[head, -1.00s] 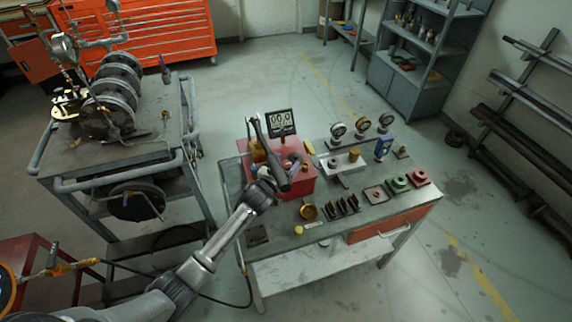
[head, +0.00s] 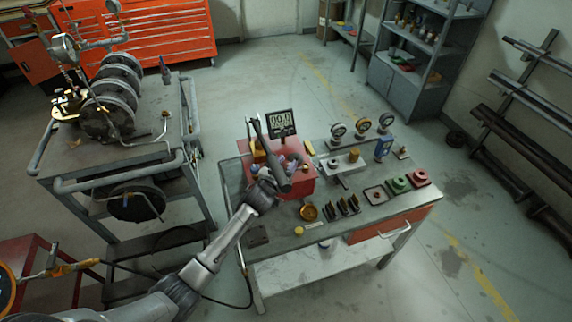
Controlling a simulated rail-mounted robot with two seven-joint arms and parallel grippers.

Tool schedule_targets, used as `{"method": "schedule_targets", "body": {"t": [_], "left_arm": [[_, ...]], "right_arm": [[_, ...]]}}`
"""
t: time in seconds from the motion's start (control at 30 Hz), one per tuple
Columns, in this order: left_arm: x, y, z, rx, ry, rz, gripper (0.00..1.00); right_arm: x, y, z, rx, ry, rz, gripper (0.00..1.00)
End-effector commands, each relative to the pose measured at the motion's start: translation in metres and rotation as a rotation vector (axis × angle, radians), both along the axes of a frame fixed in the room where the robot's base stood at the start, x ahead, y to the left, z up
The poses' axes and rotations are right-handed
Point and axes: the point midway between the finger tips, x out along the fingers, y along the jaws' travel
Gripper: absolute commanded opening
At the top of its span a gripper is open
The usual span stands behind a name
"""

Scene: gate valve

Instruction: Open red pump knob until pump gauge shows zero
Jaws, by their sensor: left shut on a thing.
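The red pump (head: 304,184) stands at the left end of the grey workbench. Its gauge (head: 281,122) is a dark digital display at the back of the pump; the digits look like zeros but are too small to read surely. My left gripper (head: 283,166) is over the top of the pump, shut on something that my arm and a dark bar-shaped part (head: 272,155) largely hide. The red knob cannot be made out apart from the red pump body. My right gripper is not in view.
A cart (head: 60,160) with metal discs stands left. Open floor lies behind the bench.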

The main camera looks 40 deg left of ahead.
Motion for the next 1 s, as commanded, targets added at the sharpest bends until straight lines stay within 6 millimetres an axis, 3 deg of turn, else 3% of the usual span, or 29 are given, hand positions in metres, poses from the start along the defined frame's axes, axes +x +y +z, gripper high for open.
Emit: {"method": "schedule_targets", "body": {"t": [0.7, 1.0], "left_arm": [[0.001, 0.000, 0.001, -0.002, -0.012, 0.369, 0.15], [0.000, 0.001, 0.004, 0.001, -0.006, 0.393, 0.15]], "right_arm": [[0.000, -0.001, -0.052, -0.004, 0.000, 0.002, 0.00], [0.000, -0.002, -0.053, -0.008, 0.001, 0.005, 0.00]]}}
